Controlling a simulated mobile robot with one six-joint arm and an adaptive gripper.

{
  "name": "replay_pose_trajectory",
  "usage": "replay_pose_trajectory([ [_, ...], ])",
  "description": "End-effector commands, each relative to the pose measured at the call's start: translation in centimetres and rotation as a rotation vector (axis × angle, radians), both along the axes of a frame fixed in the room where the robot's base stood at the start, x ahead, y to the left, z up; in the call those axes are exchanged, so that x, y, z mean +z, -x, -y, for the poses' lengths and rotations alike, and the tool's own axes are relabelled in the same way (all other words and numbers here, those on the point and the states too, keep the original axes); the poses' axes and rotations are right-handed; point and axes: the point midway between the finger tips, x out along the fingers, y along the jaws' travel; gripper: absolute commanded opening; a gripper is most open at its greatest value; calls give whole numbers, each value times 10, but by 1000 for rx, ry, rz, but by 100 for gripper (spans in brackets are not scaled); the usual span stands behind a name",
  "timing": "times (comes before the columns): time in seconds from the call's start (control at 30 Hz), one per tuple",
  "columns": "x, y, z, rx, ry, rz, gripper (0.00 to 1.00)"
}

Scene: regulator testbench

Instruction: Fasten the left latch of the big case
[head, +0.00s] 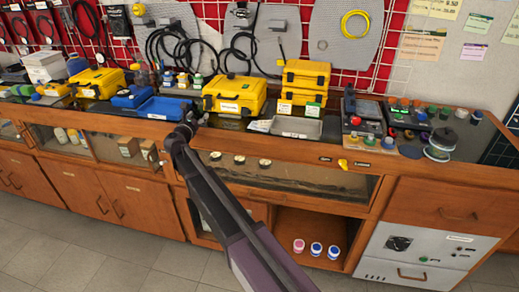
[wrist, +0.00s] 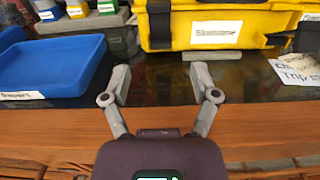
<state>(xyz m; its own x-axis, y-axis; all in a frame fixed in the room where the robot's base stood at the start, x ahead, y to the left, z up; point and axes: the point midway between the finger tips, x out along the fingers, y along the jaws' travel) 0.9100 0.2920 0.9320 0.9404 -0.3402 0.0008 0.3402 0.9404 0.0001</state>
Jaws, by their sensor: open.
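The big yellow case (head: 235,96) stands on the bench, its front filling the upper right of the wrist view (wrist: 235,28). A dark latch (wrist: 159,24) shows at the left of its front, and a second dark latch (wrist: 283,38) at the right. The frames do not show clearly whether the left latch is up or down. My gripper (wrist: 160,82) is open and empty, in front of the case and low, with the left latch above and beyond the gap between its fingers. In the head view my gripper (head: 192,114) is at the bench's front edge.
A blue tray (wrist: 55,66) lies close to the left of my gripper. Small bottles (wrist: 77,8) stand behind it. Papers (wrist: 297,68) and a grey tray (head: 295,128) lie to the right. Stacked yellow cases (head: 304,80) stand further right. The dark benchtop before the case is mostly clear.

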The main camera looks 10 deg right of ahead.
Motion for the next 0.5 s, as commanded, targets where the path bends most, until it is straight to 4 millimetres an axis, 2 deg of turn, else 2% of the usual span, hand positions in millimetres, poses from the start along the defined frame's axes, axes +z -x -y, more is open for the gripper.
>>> replay_pose_trajectory([
  [0.03, 0, 10, -2, 2, 0, 0, 77],
  [0.5, 0, 71, -25, 2, 0, -1, 77],
])
